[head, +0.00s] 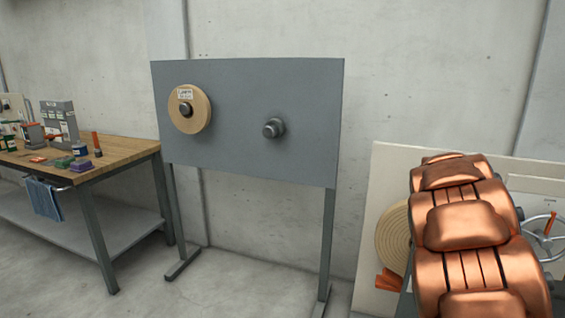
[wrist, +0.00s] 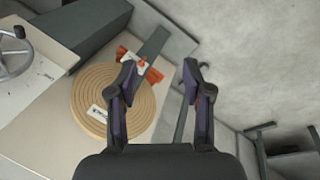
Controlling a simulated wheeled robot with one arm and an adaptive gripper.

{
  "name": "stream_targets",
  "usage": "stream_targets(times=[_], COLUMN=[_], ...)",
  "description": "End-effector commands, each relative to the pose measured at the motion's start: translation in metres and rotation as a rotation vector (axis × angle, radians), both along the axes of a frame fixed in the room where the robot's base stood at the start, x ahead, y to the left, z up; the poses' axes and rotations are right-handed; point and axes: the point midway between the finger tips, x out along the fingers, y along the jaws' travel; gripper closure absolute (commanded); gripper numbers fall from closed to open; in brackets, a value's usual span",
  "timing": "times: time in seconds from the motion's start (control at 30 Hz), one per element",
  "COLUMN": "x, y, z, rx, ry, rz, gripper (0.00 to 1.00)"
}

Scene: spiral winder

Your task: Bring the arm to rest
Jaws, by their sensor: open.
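My gripper (wrist: 160,75) is open and empty in the wrist view, its two dark fingers spread apart. Beyond the fingers is the winder, with a tan spiral disc (wrist: 113,103) that bears a small white label. My gripper is not visible in the head view.
A grey stand panel (head: 235,120) holds a labelled tan roll (head: 189,112) and an empty-looking peg (head: 273,128). A wooden workbench (head: 120,151) with small items stands at the left. A handwheel (head: 541,238) is right of my arm. The floor before the stand is clear.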

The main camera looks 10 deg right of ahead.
Motion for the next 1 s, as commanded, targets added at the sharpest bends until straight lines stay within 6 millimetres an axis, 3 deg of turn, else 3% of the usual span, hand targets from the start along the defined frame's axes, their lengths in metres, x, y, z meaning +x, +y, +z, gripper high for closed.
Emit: stream_targets(times=[0.03, 0.1, 0.4, 0.8, 1.0], x=[-0.008, -0.022, -0.089, -0.202, -0.262], y=[0.019, 0.041, 0.137, 0.251, 0.289], z=[0.016, 0.027, 0.063, 0.085, 0.087], rx=[0.011, 0.032, 0.132, 0.253, 0.284], ry=[-0.005, -0.005, 0.017, 0.106, 0.170], rz=[-0.014, -0.041, -0.127, -0.156, -0.139], gripper=[0.50, 0.50, 0.50, 0.50, 0.50])
